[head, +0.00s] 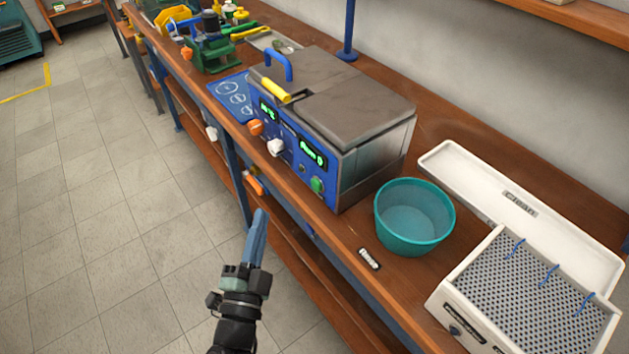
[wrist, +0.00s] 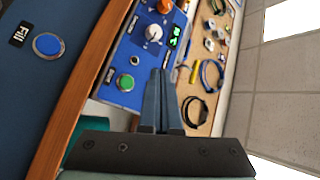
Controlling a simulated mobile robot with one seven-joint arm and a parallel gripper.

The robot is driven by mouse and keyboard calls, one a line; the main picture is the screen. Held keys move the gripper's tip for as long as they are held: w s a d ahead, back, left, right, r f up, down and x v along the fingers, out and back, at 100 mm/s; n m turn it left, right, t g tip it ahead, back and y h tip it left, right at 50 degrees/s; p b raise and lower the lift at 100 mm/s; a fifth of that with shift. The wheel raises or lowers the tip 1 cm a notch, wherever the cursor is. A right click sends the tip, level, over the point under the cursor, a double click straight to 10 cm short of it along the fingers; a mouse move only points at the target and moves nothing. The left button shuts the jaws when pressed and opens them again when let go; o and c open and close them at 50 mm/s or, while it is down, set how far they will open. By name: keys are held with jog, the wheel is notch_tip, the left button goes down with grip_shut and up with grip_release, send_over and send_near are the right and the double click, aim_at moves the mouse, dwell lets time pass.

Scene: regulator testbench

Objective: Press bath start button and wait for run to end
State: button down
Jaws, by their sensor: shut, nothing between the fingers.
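The bath (head: 345,110) is a blue-fronted box with a grey metal lid, standing on the wooden bench. Its front panel has an orange knob (head: 255,127), a white knob (head: 276,147), two lit green displays and a green button (head: 316,185) at the lower right. In the wrist view the green button (wrist: 125,82) shows left of my fingers, with the white knob (wrist: 153,32) above it. My gripper (head: 260,213) is shut and empty, in front of the bench edge, apart from the panel. The display text is too small to read surely.
A teal bowl (head: 414,216) stands right of the bath. A white perforated tray unit (head: 530,295) and a long white tray (head: 520,202) stand further right. A blue button (wrist: 47,44) shows at the left in the wrist view. The floor left of the bench is clear.

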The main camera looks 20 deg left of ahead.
aim_at(317, 185)
jog(key=shift+w+d+b, duration=0.7)
jog(key=shift+w+d, duration=0.2)
jog(key=shift+w, duration=0.25)
jog(key=shift+w+d+b, duration=0.7)
jog(key=shift+w+d, duration=0.25)
jog(key=shift+w, duration=0.25)
jog(key=shift+w+d+b, duration=0.7)
jog(key=shift+w+d, duration=0.2)
jog(key=shift+w, duration=0.25)
jog(key=shift+w+d, duration=0.1)
jog(key=shift+w, duration=0.05)
jog(key=shift+w+d, duration=0.1)
jog(key=shift+w, duration=0.1)
jog(key=shift+w+d+b, duration=0.35)
jog(key=shift+b, duration=0.15)
dwell(0.3)
jog(key=shift+r, duration=0.1)
jog(key=shift+s+a+p, duration=0.55)
jog(key=shift+s+p, duration=0.05)
jog(key=shift+s, duration=0.1)
